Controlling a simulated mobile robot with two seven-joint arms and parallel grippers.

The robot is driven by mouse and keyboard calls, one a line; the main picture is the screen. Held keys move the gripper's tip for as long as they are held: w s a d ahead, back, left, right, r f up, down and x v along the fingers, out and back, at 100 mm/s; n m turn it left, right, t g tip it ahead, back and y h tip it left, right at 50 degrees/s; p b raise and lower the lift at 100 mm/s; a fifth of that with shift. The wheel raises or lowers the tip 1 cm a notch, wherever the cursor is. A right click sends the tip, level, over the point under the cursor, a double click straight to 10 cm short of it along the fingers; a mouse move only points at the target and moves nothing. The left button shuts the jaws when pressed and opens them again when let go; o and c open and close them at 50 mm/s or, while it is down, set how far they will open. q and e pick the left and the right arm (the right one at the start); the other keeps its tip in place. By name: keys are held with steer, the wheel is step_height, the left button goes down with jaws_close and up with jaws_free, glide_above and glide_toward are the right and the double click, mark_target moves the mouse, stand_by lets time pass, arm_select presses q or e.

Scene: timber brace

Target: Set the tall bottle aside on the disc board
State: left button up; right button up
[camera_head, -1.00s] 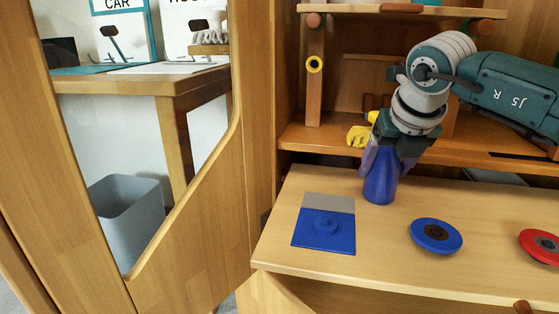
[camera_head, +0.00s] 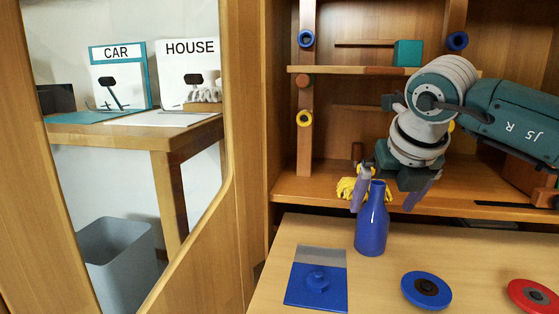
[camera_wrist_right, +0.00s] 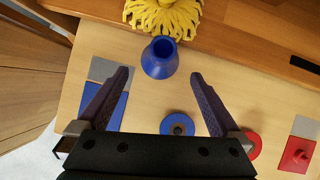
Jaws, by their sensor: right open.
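The tall blue bottle (camera_head: 371,228) stands upright on the light wooden worktop. In the right wrist view its open mouth and shoulder (camera_wrist_right: 160,66) show just beyond the fingertips. My right gripper (camera_head: 392,200) is open and empty, close to the bottle's neck; the left finger appears beside the neck in the head view. The gripper also shows in the right wrist view (camera_wrist_right: 159,77), its two fingers spread apart. My left gripper is not in view.
A blue disc (camera_head: 427,290) and a red disc (camera_head: 533,296) lie to the right on the worktop. A yellow stringy object (camera_head: 346,189) sits on the shelf behind the bottle. A red board with a knob (camera_wrist_right: 297,155) lies farther right.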

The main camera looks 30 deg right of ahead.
steer(key=p+v, duration=0.2)
steer(key=v, duration=0.4)
steer(key=a+r+n+t+y, duration=0.1)
steer(key=a+n+t+y, duration=0.2)
steer(key=a+y, duration=1.2)
steer(key=a+r+m+t, duration=0.9)
steer(key=a+r, duration=0.1)
steer(key=r, duration=0.5)
steer(key=s+d+f+m+h, duration=0.2)
steer(key=d+f+m+h, duration=0.6)
steer(key=d+m+h, duration=0.75)
steer(key=s+a+f+m+g, duration=0.3)
steer(key=s+f+m+g, duration=0.5)
steer(key=f, duration=0.5)
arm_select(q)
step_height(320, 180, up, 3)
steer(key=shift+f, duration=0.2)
arm_select(e)
steer(key=s+a+f+g+y, duration=0.2)
steer(key=s, duration=0.4)
steer(key=s+a+f+n+g+y, duration=0.1)
steer(key=s+a+f+g, duration=0.2)
steer(key=s, duration=0.2)
steer(key=shift+s+f+g+y, duration=0.3)
steer(key=shift+s+f+y, duration=0.05)
